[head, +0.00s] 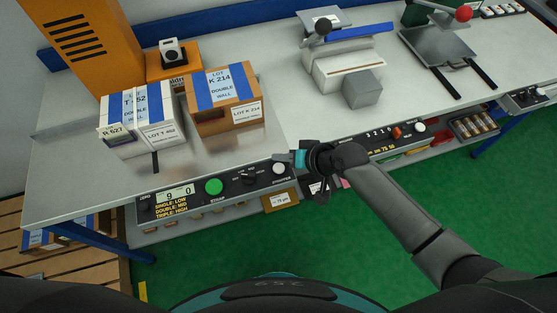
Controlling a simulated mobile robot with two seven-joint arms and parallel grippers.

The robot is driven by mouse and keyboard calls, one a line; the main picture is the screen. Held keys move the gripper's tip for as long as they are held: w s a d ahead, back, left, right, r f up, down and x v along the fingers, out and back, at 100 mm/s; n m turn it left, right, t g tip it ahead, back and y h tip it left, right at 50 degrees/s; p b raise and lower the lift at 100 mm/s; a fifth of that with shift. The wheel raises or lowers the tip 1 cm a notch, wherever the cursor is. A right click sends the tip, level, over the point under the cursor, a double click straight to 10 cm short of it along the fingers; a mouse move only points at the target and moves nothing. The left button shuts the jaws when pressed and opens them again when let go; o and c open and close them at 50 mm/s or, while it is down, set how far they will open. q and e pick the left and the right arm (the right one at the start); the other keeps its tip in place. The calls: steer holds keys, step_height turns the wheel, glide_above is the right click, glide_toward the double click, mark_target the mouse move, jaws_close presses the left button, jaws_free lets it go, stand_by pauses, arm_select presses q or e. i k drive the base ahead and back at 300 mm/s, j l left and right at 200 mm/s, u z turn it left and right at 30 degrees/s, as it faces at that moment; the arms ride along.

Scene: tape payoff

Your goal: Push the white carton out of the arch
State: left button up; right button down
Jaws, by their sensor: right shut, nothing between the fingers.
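The white carton (158,106) stands on the left part of the grey bench, with blue stripes on top and a "LOT T 452" label. A brown carton (222,99) marked "LOT K 214" stands close to its right. I cannot make out a clear arch around the white carton; a tall orange housing (105,72) with black slots rises behind it. My right gripper (290,158) is shut and empty at the bench's front edge, close to the white "stopper" knob (278,169), well right of the cartons. Whether it touches the knob is unclear. My left gripper is out of view.
The front panel has a green strap button (213,187), a display (175,193) and knobs. A machine with a grey block (363,88) stands on the bench mid-right, and a grey plate device (445,50) further right. Bare bench (280,90) lies between the brown carton and the machine.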

mark_target(152, 114)
steer(key=u, duration=1.25)
